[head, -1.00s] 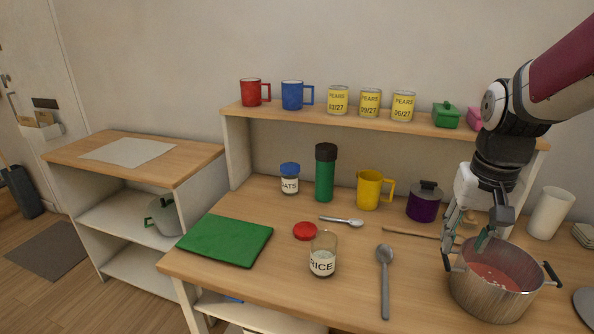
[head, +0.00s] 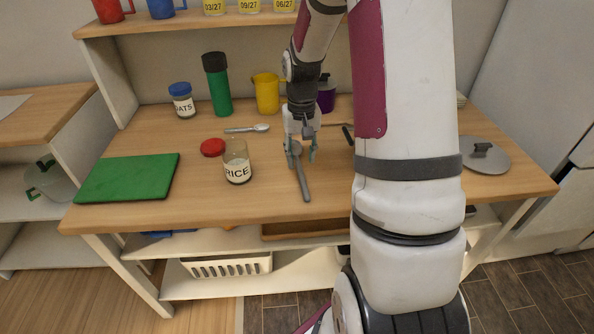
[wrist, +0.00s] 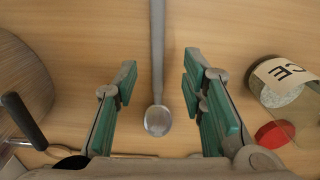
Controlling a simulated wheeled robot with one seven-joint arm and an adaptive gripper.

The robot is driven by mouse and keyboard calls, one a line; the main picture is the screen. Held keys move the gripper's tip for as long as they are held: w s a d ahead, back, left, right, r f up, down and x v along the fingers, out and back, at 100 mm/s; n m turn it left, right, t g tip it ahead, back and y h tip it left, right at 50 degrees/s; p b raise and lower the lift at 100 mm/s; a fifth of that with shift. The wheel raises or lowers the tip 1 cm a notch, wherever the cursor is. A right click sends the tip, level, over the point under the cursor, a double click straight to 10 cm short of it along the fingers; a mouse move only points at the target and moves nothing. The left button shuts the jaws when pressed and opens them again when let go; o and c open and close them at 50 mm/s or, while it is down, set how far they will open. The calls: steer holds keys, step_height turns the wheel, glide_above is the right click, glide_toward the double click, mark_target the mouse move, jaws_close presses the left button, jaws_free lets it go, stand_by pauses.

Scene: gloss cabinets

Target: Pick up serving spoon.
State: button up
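The serving spoon (head: 304,182), long and grey, lies on the wooden worktop with its handle toward the front edge. In the wrist view its handle (wrist: 157,50) runs up the picture and its round bowl (wrist: 158,121) is near the middle. My gripper (head: 301,157) is open and points down over the bowl end. In the wrist view the green-padded fingers (wrist: 160,85) are spread to either side of the spoon, apart from it. Nothing is between them but the spoon below; the exact height is hard to tell.
A rice jar (head: 237,168) and red lid (head: 213,147) stand close left of the spoon. A smaller spoon (head: 247,128) lies behind. The pot (wrist: 22,85) is at the left in the wrist view. A green board (head: 128,178) lies further left.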

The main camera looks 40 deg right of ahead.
mark_target(302, 178)
steer(key=shift+s+f+b, duration=0.2)
steer(key=shift+f, duration=1.4)
steer(key=shift+s+f+b, duration=0.2)
steer(key=shift+f, duration=1.35)
jaws_close()
